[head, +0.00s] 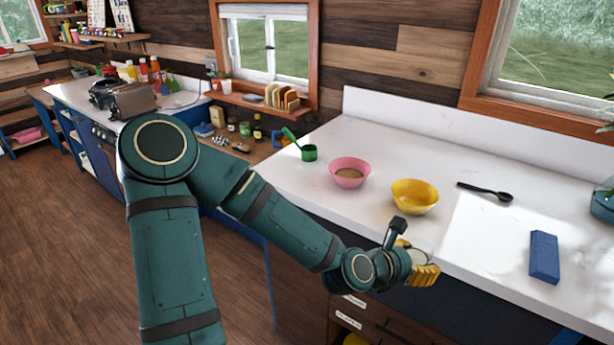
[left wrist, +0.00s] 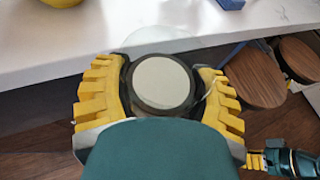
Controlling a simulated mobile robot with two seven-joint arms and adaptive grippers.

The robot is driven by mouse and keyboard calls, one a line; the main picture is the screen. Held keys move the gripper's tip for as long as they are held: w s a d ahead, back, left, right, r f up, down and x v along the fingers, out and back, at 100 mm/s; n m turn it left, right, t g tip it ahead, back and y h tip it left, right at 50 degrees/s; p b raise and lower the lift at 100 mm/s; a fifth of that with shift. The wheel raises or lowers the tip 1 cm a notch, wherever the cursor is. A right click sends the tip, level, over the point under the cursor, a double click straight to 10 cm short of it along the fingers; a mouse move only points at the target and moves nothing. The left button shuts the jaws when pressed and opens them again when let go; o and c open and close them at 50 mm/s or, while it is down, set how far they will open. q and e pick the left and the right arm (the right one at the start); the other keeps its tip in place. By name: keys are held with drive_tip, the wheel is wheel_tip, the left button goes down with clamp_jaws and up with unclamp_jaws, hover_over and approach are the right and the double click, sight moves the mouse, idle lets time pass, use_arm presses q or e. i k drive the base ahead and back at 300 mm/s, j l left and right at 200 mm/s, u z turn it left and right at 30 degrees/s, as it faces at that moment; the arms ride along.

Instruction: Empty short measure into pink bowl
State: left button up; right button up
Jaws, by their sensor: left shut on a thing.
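The pink bowl (head: 349,164) stands upright on the white counter, with a light brown filling inside. My left gripper (head: 424,262) is in front of the counter's front edge, below and right of the pink bowl. In the left wrist view its yellow fingers (left wrist: 163,92) are shut on a clear, see-through cup-like thing (left wrist: 160,46), which I take to be the short measure. Its contents cannot be made out. A green cup with a handle (head: 309,153) stands left of the pink bowl. Part of my right gripper (left wrist: 257,161) shows at the lower right; its jaws are unclear.
A yellow bowl (head: 414,199) stands right of the pink bowl, near the held thing. A black spoon (head: 485,191) and a blue block (head: 544,256) lie farther right. The white counter (head: 380,125) is clear behind the bowls.

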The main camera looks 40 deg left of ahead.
sight(349, 173)
drive_tip(key=u, duration=0.7)
drive_tip(key=j+z, duration=0.15)
drive_tip(key=z, duration=0.5)
drive_tip(key=j+z, duration=0.4)
drive_tip(key=k+j+z, duration=0.1)
drive_tip(key=j, duration=0.25)
drive_tip(key=k+j+z, duration=0.15)
drive_tip(key=j, duration=0.15)
drive_tip(key=k+j+z, duration=0.1)
drive_tip(key=j, duration=0.2)
drive_tip(key=k+j, duration=0.15)
drive_tip(key=j, duration=0.15)
drive_tip(key=k+j, duration=0.1)
drive_tip(key=j, duration=0.2)
drive_tip(key=k+j, duration=0.15)
drive_tip(key=j, duration=0.15)
drive_tip(key=z, duration=0.05)
